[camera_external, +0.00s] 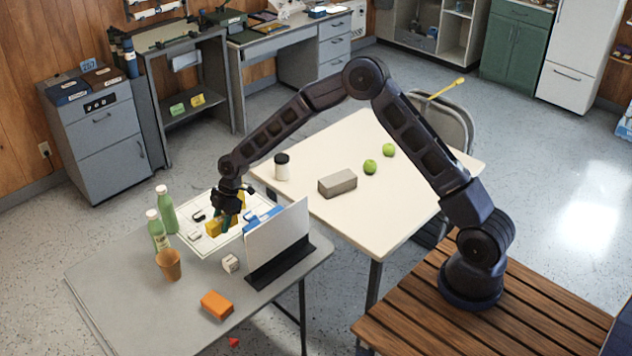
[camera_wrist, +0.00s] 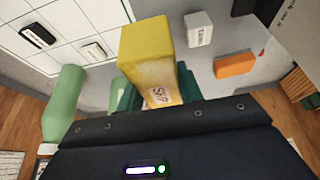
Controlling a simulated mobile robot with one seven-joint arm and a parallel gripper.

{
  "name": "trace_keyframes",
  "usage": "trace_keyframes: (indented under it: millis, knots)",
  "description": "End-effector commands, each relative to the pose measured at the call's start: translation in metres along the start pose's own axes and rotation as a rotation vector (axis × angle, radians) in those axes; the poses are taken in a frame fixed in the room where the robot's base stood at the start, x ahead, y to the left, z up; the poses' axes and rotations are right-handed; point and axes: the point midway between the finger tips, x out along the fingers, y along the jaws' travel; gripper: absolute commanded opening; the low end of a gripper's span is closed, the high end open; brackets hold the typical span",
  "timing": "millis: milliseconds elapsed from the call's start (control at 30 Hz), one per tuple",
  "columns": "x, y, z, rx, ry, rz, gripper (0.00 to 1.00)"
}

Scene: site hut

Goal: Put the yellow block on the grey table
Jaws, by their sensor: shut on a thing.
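The yellow block (camera_external: 213,228) is between the fingers of my gripper (camera_external: 228,216), over the back part of the grey table (camera_external: 150,318). In the wrist view the yellow block (camera_wrist: 146,45) has a printed label and sits between the green fingertips of my gripper (camera_wrist: 157,93), which is shut on it. The fingers hide part of the block in the outside view. A white gridded sheet (camera_external: 190,240) lies under and beside the gripper. I cannot tell how much gap is under the block.
The table's front left is clear. A cream table (camera_external: 390,215) stands behind.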

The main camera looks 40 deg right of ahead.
Motion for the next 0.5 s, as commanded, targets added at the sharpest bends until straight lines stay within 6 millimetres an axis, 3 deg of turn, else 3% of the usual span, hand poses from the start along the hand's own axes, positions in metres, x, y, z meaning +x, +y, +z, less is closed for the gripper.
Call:
trace_keyframes:
  millis: [200, 500]
  knots:
    - [0.043, 0.0, 0.017, 0.001, 0.0, -0.002, 0.1]
    - [0.066, 0.001, 0.027, 0.001, 0.0, 0.001, 0.1]
